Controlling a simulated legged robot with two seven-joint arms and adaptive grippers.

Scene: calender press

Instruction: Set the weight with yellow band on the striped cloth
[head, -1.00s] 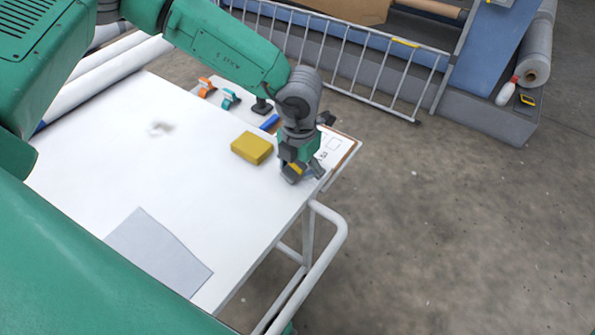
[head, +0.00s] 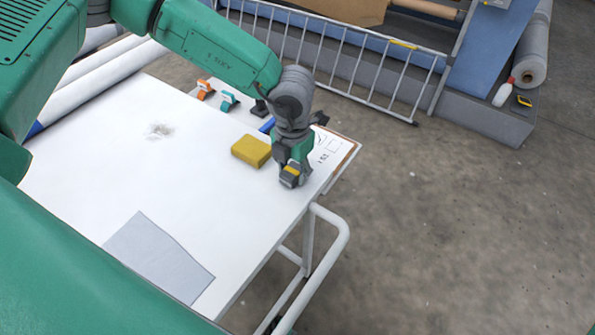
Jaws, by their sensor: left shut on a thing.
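My left gripper (head: 291,179) is at the right edge of the white table, pointing down and shut on the weight with yellow band (head: 291,171). The weight is a small dark grey piece with a yellow band, partly hidden by the fingers. I cannot tell whether it still touches the table. The cloth (head: 160,258) lies flat near the table's front edge, pale grey-blue; its stripes are too fine to make out. My right gripper is not in view.
A yellow block (head: 251,150) lies just left of my left gripper. An orange clamp (head: 205,89), a teal clamp (head: 228,100) and a blue object (head: 268,124) are along the back edge. A printed sheet (head: 327,152) lies behind the gripper. The table (head: 120,180) is clear between block and cloth.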

